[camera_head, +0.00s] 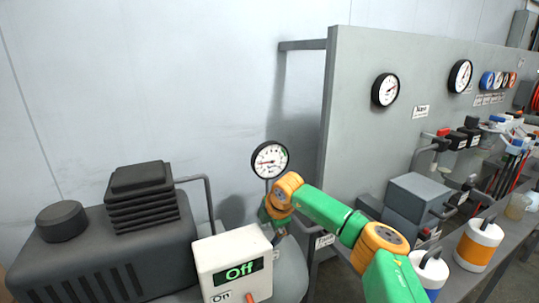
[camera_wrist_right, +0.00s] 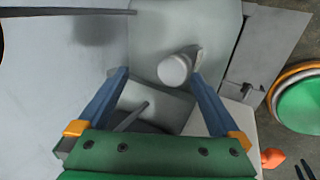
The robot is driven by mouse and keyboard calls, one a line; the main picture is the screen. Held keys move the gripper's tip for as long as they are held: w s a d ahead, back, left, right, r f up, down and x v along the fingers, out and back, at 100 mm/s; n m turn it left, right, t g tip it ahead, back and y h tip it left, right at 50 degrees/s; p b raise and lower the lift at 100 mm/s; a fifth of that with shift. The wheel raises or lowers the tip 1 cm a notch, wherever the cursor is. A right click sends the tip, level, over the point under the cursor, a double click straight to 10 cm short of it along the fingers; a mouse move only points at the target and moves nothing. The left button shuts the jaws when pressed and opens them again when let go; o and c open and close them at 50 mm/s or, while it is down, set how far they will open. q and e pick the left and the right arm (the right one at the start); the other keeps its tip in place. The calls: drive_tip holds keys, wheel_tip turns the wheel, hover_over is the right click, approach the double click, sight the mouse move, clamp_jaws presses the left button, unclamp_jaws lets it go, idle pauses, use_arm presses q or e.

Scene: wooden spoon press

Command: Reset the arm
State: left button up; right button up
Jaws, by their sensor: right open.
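My right arm (camera_head: 325,212), green and orange, reaches in from the lower right of the head view. Its right gripper (camera_head: 278,232) is beside the white control box and under the round gauge, and its fingertips are hard to make out there. In the right wrist view, the right gripper (camera_wrist_right: 158,73) shows two blue fingers spread apart with nothing held. A pale round knob-like part (camera_wrist_right: 174,69) lies beyond the fingers, near the right fingertip. My left gripper is not in view.
The white control box (camera_head: 232,256) reads "Off" and has an orange switch (camera_head: 250,297). A dark grey compressor (camera_head: 110,245) stands left. A gauge (camera_head: 270,160) rises behind my gripper. A grey panel (camera_head: 350,130) and a crowded bench with an orange-and-white container (camera_head: 478,244) are right.

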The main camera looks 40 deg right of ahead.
wheel_tip(320, 180, up, 4)
drive_tip(key=shift+f+p, duration=0.1)
drive_tip(key=shift+p, duration=1.1)
drive_tip(key=shift+f, duration=0.1)
drive_tip(key=shift+d, duration=0.1)
